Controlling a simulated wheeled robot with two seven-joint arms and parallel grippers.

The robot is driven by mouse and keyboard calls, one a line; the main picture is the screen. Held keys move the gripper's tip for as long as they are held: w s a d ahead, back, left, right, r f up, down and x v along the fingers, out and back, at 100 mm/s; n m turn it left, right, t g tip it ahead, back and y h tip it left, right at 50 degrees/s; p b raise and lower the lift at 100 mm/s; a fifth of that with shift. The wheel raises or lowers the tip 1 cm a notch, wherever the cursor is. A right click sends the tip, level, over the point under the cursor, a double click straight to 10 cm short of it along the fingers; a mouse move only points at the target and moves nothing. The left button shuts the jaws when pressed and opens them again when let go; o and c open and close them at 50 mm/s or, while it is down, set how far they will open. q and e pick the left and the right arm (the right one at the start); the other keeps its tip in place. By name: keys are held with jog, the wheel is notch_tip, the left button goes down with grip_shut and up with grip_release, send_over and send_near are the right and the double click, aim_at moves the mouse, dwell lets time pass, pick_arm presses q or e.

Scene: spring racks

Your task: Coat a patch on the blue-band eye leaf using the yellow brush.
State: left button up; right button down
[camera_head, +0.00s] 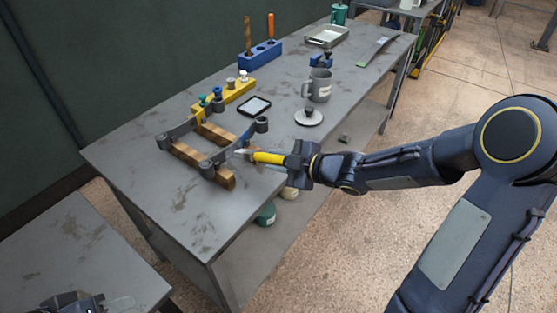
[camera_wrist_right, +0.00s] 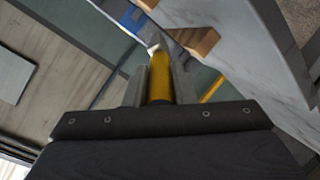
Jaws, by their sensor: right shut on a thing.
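My right gripper (camera_head: 290,160) is shut on the yellow brush (camera_head: 268,157), which also shows upright between the two grey fingers in the right wrist view (camera_wrist_right: 160,75). The brush's pale tip (camera_head: 243,152) points left, close to the near leaf; I cannot tell whether it touches. The near leaf (camera_head: 248,136), with a bluish band, has a round eye at each end and rests on wooden blocks (camera_head: 224,178). A second leaf (camera_head: 184,128) with a yellow mark lies behind it. My left gripper (camera_head: 85,303) is partly in view at the bottom left; its jaws are unclear.
A yellow rack (camera_head: 238,90) with small knobs, a dark-framed tray (camera_head: 254,106), a grey mug (camera_head: 318,86) and a round lid (camera_head: 309,117) stand beyond the leaves. A blue holder (camera_head: 260,55) holds tools. The table's near left (camera_head: 150,190) is clear.

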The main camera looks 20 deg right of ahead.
jog(key=shift+w+a, duration=0.45)
jog(key=shift+w, duration=0.05)
jog(key=w+d+p, duration=0.2)
jog(key=d, duration=0.1)
jog(key=shift+w+d+p, duration=0.15)
jog(key=shift+d+p, duration=0.1)
jog(key=shift+p, duration=0.1)
jog(key=s+a+b, duration=0.2)
jog(key=shift+s+a+b, duration=0.25)
jog(key=shift+a+b, duration=0.05)
jog(key=shift+a, duration=0.05)
jog(key=shift+s+a, duration=0.1)
jog(key=shift+a, duration=0.05)
dwell(0.3)
